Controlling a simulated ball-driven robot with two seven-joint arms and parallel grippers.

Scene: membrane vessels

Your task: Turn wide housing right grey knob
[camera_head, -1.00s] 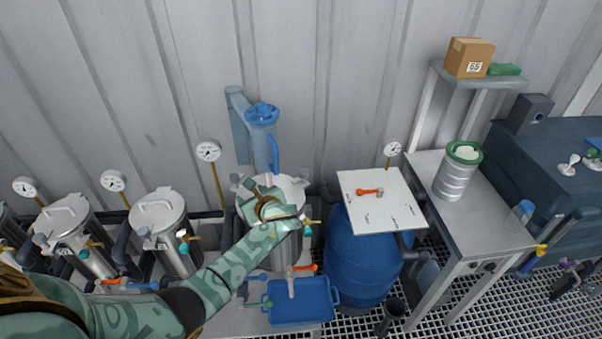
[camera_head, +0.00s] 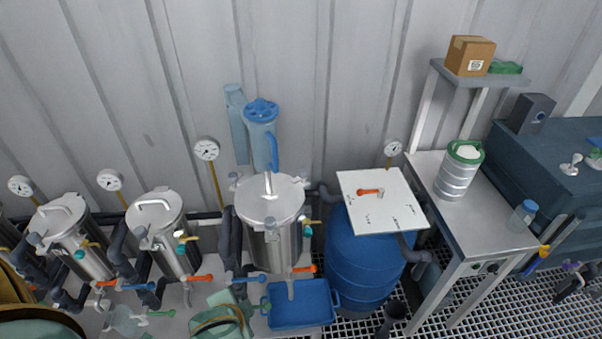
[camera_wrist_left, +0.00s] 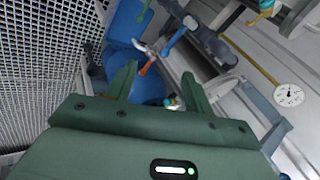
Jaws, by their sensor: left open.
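The wide housing (camera_head: 271,228) is the broad steel vessel in the middle of the head view, upright with a flat lid and a lid handle. Its right grey knob (camera_head: 306,183) sits at the lid's right edge. Other grey knobs show at the lid's left and front. My left arm end (camera_head: 222,318) is low at the bottom edge of the head view, in front of and below the housing, not touching the knob. In the wrist view my left gripper (camera_wrist_left: 160,90) is open, with nothing between its green fingers. My right gripper is out of view.
Narrower steel vessels (camera_head: 165,230) stand at the left. A blue barrel (camera_head: 352,262) with a white board (camera_head: 385,212) stands close on the right. A blue tray (camera_head: 300,303) and orange-handled valve (camera_head: 303,269) lie below the housing. A gauge (camera_head: 207,149) rises behind its left side.

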